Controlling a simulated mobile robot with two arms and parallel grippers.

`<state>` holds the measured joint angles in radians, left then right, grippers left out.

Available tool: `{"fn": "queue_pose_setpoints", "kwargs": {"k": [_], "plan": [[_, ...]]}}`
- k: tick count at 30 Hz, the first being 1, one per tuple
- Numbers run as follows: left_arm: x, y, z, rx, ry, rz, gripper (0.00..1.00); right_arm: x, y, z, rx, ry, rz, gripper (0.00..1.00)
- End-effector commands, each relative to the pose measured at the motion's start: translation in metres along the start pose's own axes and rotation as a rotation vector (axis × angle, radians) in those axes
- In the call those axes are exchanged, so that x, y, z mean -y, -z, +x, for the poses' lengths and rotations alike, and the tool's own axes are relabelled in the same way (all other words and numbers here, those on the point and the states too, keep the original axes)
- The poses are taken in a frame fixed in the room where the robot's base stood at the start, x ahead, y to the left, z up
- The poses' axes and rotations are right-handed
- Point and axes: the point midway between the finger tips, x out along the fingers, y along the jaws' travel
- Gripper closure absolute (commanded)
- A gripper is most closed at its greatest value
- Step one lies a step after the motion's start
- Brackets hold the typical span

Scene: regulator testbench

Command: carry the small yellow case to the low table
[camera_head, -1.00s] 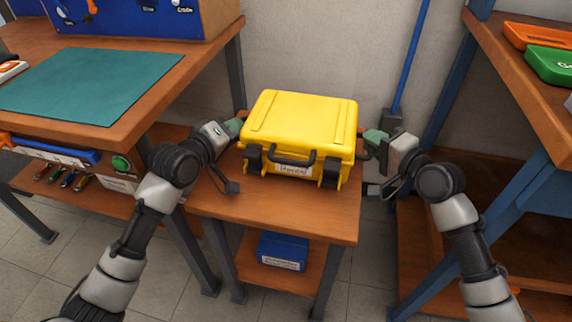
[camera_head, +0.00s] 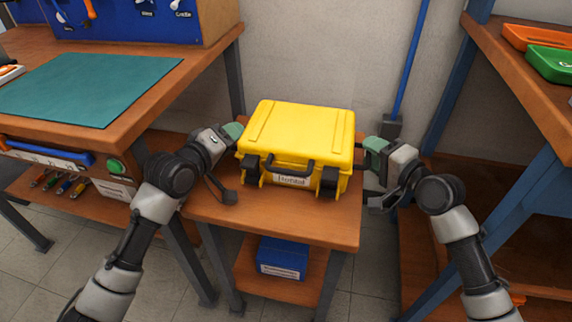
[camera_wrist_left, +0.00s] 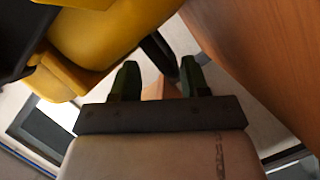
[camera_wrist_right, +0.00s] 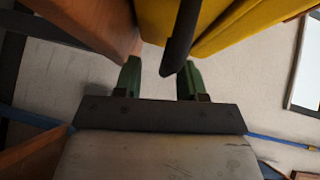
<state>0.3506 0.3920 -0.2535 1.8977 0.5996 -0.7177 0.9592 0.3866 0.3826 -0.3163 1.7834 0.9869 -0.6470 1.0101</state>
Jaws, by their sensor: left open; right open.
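The small yellow case (camera_head: 300,130) lies closed and flat on a small wooden table (camera_head: 270,222) with a lower shelf. Its front has dark latches, a handle and a white label. My left gripper (camera_head: 233,131) is open at the case's left side, and my right gripper (camera_head: 376,150) is open at its right side. In the right wrist view, a dark bar beside the yellow case (camera_wrist_right: 245,20) reaches between the open fingers (camera_wrist_right: 160,80). In the left wrist view, a dark bar shows beyond the open fingers (camera_wrist_left: 157,80); contact is unclear.
A blue box (camera_head: 282,258) sits on the lower shelf. A workbench with a green mat (camera_head: 85,88) stands close on the left. A blue-framed bench (camera_head: 500,60) with orange and green trays is on the right. A wall and blue pole (camera_head: 408,65) are behind.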

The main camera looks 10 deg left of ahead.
Motion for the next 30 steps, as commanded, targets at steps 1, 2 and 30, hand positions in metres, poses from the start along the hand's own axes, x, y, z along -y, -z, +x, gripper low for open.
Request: {"fn": "queue_pose_setpoints", "kwargs": {"k": [1,2,30], "plan": [[0.016,-0.015,-0.004,0.031,0.037,0.014,0.54,-0.002,0.0,0.0,0.0,0.0,0.0,0.6],[0.016,-0.014,-0.008,0.031,0.037,0.014,0.54,-0.002,0.0,0.0,0.0,0.001,0.0,0.6],[-0.002,-0.001,-0.078,0.004,0.002,0.002,0.54,-0.002,-0.001,-0.067,0.0,-0.004,-0.003,0.6]]}}
